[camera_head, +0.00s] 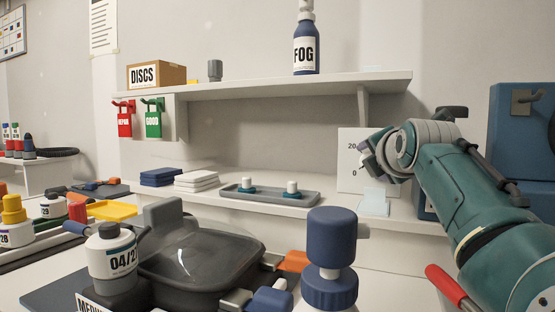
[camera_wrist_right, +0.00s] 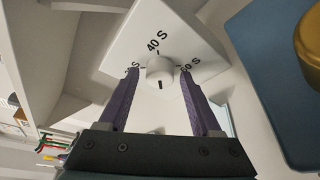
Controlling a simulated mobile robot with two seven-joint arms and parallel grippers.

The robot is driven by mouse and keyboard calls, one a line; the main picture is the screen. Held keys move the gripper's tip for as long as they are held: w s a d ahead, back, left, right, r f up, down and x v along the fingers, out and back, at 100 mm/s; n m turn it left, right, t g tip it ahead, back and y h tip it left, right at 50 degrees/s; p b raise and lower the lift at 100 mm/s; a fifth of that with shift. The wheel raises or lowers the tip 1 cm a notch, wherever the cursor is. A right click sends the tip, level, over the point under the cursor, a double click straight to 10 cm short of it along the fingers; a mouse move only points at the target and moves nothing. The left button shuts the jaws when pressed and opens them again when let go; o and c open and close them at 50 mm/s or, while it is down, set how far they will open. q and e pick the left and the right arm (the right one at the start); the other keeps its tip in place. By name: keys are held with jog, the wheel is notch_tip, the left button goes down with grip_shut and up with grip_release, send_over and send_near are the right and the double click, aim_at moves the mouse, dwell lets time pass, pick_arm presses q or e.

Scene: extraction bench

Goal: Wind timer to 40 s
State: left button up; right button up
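The timer is a white box (camera_head: 350,180) on the bench at the right. Its labels "20" and "0" show in the head view. In the right wrist view its face (camera_wrist_right: 128,55) shows "40 S" above the round white knob (camera_wrist_right: 160,65), a "60 S" label to the right and a partly hidden label to the left. A dark mark sits on the knob's lower edge, on the side away from "40 S". My right gripper (camera_wrist_right: 159,74) is open, its purple fingers on either side of the knob with visible gaps. My left gripper is not in view.
A grey tray (camera_head: 230,193) with two white-capped pieces stands left of the timer. A shelf (camera_head: 250,90) runs above. A blue box (camera_head: 510,130) stands to the right. A blue-capped bottle (camera_head: 331,240) and a dark basin (camera_head: 200,285) are in front.

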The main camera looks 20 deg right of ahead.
grip_shut()
dwell(0.3)
dwell(0.3)
jog(key=shift+f+m+t+p, duration=0.1)
jog(key=shift+m+t+p, duration=0.25)
jog(key=shift+m, duration=0.35)
jog(key=shift+f+m+t, duration=0.1)
jog(key=shift+m+t, duration=0.15)
jog(key=shift+m, duration=0.35)
jog(key=shift+d+f+m+t+b, duration=0.15)
jog(key=shift+m+t+b, duration=0.5)
jog(key=shift+m, duration=1.05)
